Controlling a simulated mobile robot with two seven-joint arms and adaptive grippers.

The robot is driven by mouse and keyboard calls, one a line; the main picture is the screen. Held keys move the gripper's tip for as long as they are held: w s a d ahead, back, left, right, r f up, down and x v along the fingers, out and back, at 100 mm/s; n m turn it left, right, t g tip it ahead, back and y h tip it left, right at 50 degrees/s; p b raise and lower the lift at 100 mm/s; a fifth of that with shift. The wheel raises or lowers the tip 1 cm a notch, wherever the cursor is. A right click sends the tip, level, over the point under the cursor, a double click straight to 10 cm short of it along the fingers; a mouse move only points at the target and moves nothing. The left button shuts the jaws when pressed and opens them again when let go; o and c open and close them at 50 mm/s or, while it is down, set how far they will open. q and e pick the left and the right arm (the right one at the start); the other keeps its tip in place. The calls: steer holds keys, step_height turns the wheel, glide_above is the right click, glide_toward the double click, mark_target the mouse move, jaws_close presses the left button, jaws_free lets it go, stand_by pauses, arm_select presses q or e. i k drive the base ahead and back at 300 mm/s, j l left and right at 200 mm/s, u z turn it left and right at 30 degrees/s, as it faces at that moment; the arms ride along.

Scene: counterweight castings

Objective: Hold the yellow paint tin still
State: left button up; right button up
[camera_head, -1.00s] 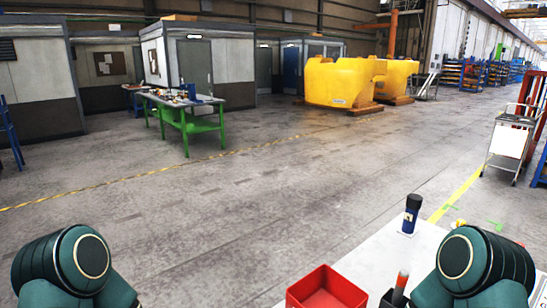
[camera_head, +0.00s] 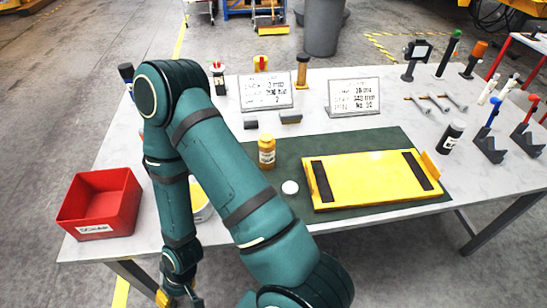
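A pale round tin with yellow at its top (camera_head: 203,211), probably the yellow paint tin, stands near the table's front edge, left of the green mat. My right arm crosses in front of it and hides much of it. My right gripper (camera_head: 178,299) hangs low at the bottom edge, in front of the table and apart from the tin. It is mostly cut off, so its fingers cannot be judged. My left gripper is not in view.
A yellow plate with two dark strips (camera_head: 372,181) lies on the green mat (camera_head: 388,142). Nearby are a white disc (camera_head: 290,187) and a yellow bottle (camera_head: 267,152). A red bin (camera_head: 98,230) stands at left. Signs, tools and stands fill the back and right.

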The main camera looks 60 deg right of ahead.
mark_target(267, 144)
steer(key=k+j+z, duration=0.1)
steer(key=k+z, duration=0.5)
steer(key=i+z, duration=0.1)
steer(key=z, duration=1)
